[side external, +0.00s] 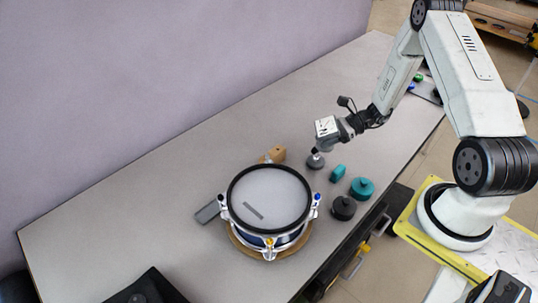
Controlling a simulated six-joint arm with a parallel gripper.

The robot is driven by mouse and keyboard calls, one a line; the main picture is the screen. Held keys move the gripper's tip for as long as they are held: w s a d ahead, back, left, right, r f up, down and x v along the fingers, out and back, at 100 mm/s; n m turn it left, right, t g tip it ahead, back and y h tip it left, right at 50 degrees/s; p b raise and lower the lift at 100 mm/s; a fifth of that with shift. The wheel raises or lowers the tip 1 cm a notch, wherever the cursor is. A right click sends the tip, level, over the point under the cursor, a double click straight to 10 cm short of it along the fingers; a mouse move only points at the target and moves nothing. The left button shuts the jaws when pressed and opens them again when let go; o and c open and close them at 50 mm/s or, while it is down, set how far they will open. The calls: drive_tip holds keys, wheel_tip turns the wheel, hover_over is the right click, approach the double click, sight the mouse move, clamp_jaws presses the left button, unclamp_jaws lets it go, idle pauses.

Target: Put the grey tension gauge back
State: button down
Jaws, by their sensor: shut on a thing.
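The grey tension gauge (315,162) is a small round grey piece to the right of and behind the drum. My gripper (315,152) points down at it and is shut on its top. Whether the gauge touches the table or hangs just above it is hard to tell. The snare drum (268,198) has a pale head and a black hoop, and stands on a round wooden base (238,243). A short dark grey bar (253,211) lies on the drum head.
Two teal pieces (362,188) and a dark round piece (343,207) stand right of the drum. A wooden piece (277,154) is behind it, a flat grey block (207,212) left. A black item (148,289) sits at the front. The table's left side is clear.

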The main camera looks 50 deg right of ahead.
hover_over(296, 150)
drive_tip(key=s+a, duration=0.1)
drive_tip(key=s, duration=0.3)
wheel_tip(296, 150, down, 5)
drive_tip(key=shift+w+d+f, duration=0.25)
drive_tip(key=shift+w+f, duration=0.65)
drive_tip(key=shift+f, duration=0.15)
drive_tip(key=shift+w+d+f, duration=0.2)
drive_tip(key=shift+w+f, duration=0.7)
drive_tip(key=shift+f, duration=0.1)
drive_tip(key=shift+f, duration=0.1)
drive_tip(key=shift+w+d+f, duration=0.1)
drive_tip(key=shift+w+f, duration=0.2)
drive_tip(key=shift+f, duration=1.45)
drive_tip(key=shift+f, duration=0.1)
drive_tip(key=shift+c, duration=1.7)
unclamp_jaws()
drive_tip(key=shift+f, duration=0.1)
